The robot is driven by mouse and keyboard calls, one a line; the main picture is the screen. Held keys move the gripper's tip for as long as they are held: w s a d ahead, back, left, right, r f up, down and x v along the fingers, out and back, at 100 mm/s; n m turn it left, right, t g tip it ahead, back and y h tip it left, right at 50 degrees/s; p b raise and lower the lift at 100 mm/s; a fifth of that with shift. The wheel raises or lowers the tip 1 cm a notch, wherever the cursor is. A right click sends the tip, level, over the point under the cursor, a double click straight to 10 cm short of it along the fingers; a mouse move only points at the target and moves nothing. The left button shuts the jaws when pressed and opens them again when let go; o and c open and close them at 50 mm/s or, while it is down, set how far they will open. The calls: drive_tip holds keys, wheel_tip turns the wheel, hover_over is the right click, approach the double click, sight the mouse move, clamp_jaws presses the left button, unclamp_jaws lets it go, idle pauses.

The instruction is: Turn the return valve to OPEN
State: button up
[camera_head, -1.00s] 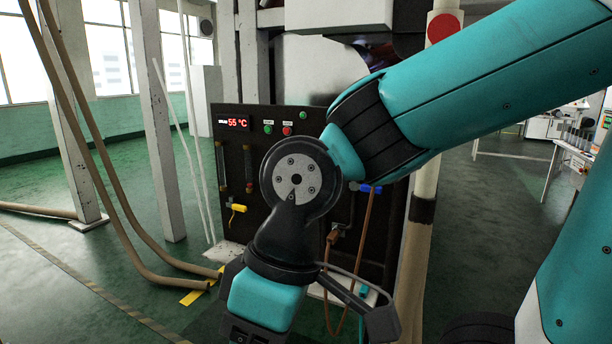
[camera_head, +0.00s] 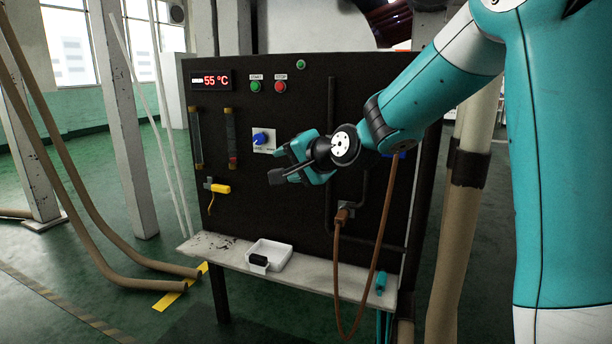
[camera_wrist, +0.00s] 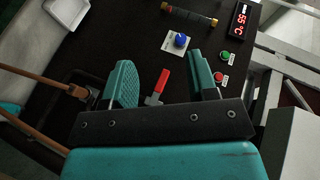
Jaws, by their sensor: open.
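My gripper (camera_head: 279,164) is open in front of the dark panel (camera_head: 290,220), its fingers towards the left in the head view. In the wrist view, a small valve with a red lever (camera_wrist: 162,82) shows in the gap between the fingers of my gripper (camera_wrist: 161,72). The fingers are apart and hold nothing. I cannot tell whether either touches the lever. The red lever is hidden in the head view. A yellow-handled valve (camera_head: 221,188) is at the panel's lower left, and a blue handle (camera_head: 398,155) is partly behind my arm. I cannot read any valve label.
A blue knob (camera_head: 260,138) on a white plate is left of my gripper. Green (camera_head: 255,87) and red (camera_head: 280,87) buttons and a 55 °C display (camera_head: 212,81) are above. A brown hose (camera_head: 337,270) hangs below. A white tray (camera_head: 283,252) lies on the shelf.

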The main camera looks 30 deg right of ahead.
drive_tip(key=w+d+f+m+t+h+b, duration=0.2)
drive_tip(key=w+d+m+h, duration=0.15)
drive_tip(key=d, duration=0.35)
drive_tip(key=w+d+f+m+t+h+b, duration=0.15)
drive_tip(key=d+m, duration=0.25)
drive_tip(key=d, duration=0.4)
drive_tip(key=shift+t, duration=0.45)
drive_tip(key=w, duration=0.5)
drive_tip(key=w+d+p, duration=0.1)
drive_tip(key=w, duration=1.1)
drive_tip(key=shift+d+r+p, duration=0.3)
clamp_jaws()
drive_tip(key=shift+d, duration=0.1)
